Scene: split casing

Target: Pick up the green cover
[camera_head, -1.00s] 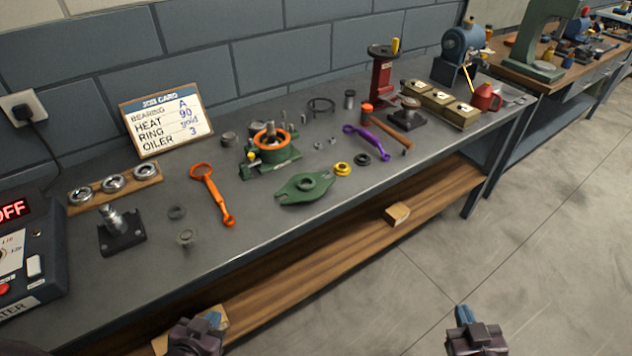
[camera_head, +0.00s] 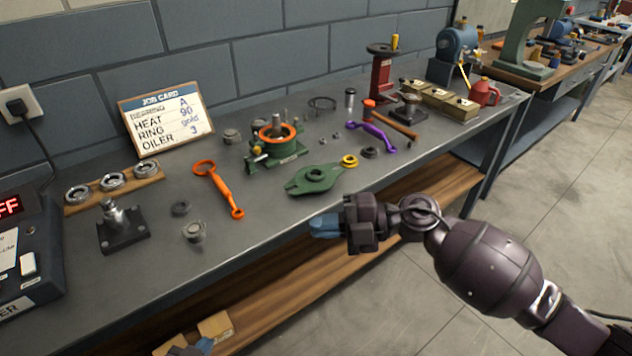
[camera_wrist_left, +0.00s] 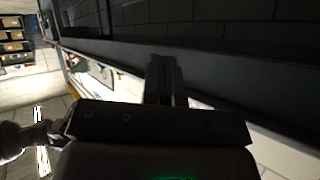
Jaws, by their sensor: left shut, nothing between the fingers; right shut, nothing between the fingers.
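The green cover (camera_head: 300,184) is a flat flanged plate with a round hole in its middle. It lies on the bench, in front of the green housing (camera_head: 262,160) with its orange ring. My right gripper (camera_head: 324,226) is shut and empty in front of the bench's front edge, nearer to me than the cover and apart from it. My left gripper (camera_head: 203,346) shows only in part at the bottom edge, low in front of the bench, shut and empty. Its shut fingers also show in the left wrist view (camera_wrist_left: 166,78), which is dark.
An orange wrench (camera_head: 219,188) lies left of the cover; a gold ring (camera_head: 349,161), a dark ring (camera_head: 369,152) and a purple wrench (camera_head: 372,134) lie to its right. A small grey part (camera_head: 194,232) stands near the front edge. A wooden shelf (camera_head: 275,287) runs below the bench.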

